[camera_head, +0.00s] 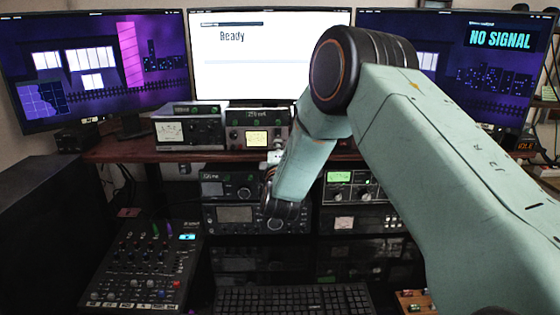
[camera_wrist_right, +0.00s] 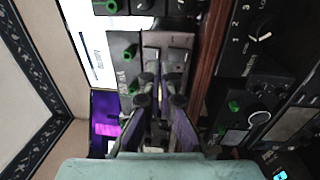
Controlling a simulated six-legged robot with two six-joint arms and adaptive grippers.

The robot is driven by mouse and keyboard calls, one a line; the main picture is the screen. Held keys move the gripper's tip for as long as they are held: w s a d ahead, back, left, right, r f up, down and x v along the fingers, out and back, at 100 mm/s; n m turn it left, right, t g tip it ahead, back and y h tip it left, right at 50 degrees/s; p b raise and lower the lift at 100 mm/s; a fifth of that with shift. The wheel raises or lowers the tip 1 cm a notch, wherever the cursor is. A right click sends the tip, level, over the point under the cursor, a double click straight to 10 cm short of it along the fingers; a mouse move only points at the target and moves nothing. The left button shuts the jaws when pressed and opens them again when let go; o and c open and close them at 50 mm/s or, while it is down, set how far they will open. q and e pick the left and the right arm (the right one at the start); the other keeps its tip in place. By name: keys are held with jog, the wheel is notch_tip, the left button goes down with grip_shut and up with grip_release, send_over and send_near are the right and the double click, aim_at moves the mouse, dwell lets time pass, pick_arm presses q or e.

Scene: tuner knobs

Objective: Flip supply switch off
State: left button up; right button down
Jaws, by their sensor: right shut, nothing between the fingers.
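A grey instrument box (camera_head: 257,119) with a small lit readout and a pale meter stands on the wooden shelf, left of my right forearm. I take it for the supply, but its label is too small to read. In the right wrist view the box front (camera_wrist_right: 178,41) appears turned sideways, with green knobs and a small dark lever (camera_wrist_right: 150,53) that may be the switch. My right gripper (camera_wrist_right: 160,78) is shut and empty, its fingertips in front of this panel. Contact cannot be told. In the head view my wrist hides most of that gripper. My left gripper is not in view.
Another metered box (camera_head: 188,131) stands left on the shelf (camera_head: 130,150). Below are stacked radio units (camera_head: 234,214) with knobs. A mixer (camera_head: 140,268) and a keyboard (camera_head: 293,300) lie in front. Three monitors stand behind; the middle one (camera_head: 270,60) reads "Ready".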

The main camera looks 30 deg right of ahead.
jog(key=r+v, duration=0.2)
jog(key=v, duration=0.8)
jog(key=s+a+f+m+g+y, duration=0.2)
jog(key=s+f, duration=0.3)
jog(key=f, duration=0.4)
jog(key=s+a+f+m+g+y, duration=0.1)
jog(key=s+a+f+g+y, duration=0.3)
jog(key=f, duration=0.5)
jog(key=s+a+f+m+g+y, duration=0.1)
jog(key=s+f+m, duration=0.1)
jog(key=s+f, duration=0.55)
jog(key=s+a+f+m+g+y+b, duration=0.15)
jog(key=s+a+f+m+g, duration=0.3)
jog(key=s, duration=0.85)
jog(key=s+a+f+m+g+y+p, duration=0.1)
jog(key=s+a+f+m+g+y, duration=0.15)
jog(key=s+f+g, duration=0.65)
notch_tip(320, 180, down, 7)
jog(key=s+t+h+b, duration=0.1)
jog(key=t+b, duration=0.3)
jog(key=b, duration=0.6)
jog(key=shift+s+d+f, duration=0.15)
jog(key=shift+s+d, duration=0.25)
jog(key=shift+s, duration=0.4)
